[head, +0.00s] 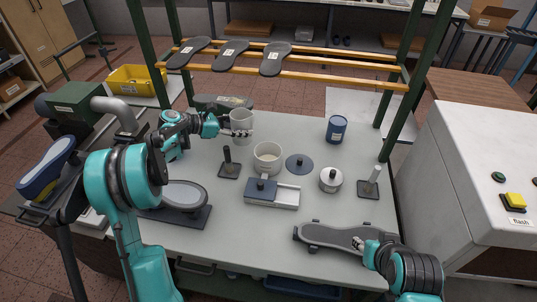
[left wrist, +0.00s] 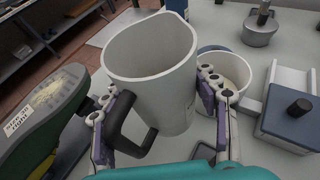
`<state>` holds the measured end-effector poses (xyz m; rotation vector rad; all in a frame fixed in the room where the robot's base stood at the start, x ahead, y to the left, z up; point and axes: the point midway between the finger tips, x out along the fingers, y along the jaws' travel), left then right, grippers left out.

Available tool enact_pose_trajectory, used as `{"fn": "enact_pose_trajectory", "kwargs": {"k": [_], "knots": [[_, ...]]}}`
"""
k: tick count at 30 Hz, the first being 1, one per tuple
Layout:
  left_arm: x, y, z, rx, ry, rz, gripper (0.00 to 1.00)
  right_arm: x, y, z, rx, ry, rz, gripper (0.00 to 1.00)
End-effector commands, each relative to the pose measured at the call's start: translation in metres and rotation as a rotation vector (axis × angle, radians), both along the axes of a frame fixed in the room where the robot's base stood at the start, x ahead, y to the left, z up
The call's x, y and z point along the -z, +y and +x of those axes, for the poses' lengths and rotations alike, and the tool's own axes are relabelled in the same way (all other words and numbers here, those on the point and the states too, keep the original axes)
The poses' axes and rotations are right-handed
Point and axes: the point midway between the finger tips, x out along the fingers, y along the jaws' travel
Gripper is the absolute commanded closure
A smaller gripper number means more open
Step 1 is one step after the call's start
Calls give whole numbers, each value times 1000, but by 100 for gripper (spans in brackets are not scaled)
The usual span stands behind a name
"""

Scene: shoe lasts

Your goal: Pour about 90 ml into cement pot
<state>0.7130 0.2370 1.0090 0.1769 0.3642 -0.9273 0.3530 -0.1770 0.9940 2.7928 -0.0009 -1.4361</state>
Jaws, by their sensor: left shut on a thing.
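My left gripper (head: 238,133) is shut on a pale grey jug (head: 241,121) with a dark handle, behind and left of the cement pot. In the left wrist view the gripper's fingers (left wrist: 160,110) lie on both sides of the jug (left wrist: 150,70). The jug looks roughly upright; no liquid level can be made out inside it. The cement pot (head: 267,158) is an open, cream round pot with pale contents. It also shows in the left wrist view (left wrist: 239,62), right of the jug and apart from it. My right gripper (head: 367,245) is by a dark sole-shaped plate; its jaws are unclear.
A dark round lid (head: 300,164), a lidded metal pot (head: 330,180) and a blue can (head: 337,129) stand right of the cement pot. A blue-and-white block device (head: 272,193) is in front. A dark post (head: 229,163) stands left. Soles lie on the rack (head: 330,77) behind.

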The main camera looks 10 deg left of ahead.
Motion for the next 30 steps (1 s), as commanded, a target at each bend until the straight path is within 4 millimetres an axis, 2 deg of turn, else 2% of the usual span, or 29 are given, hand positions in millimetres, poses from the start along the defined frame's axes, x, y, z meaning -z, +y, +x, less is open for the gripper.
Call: {"fn": "enact_pose_trajectory", "kwargs": {"k": [3,7,20,30], "knots": [[18,-1,0,1,0,-1,77,11,0,0,0,0,0,62],[25,-1,0,1,0,-1,77,14,0,0,0,0,0,62],[22,-2,-1,1,-8,17,77,9,0,0,0,0,0,62],[15,-9,-4,1,-62,156,77,-6,0,0,0,0,0,62]]}}
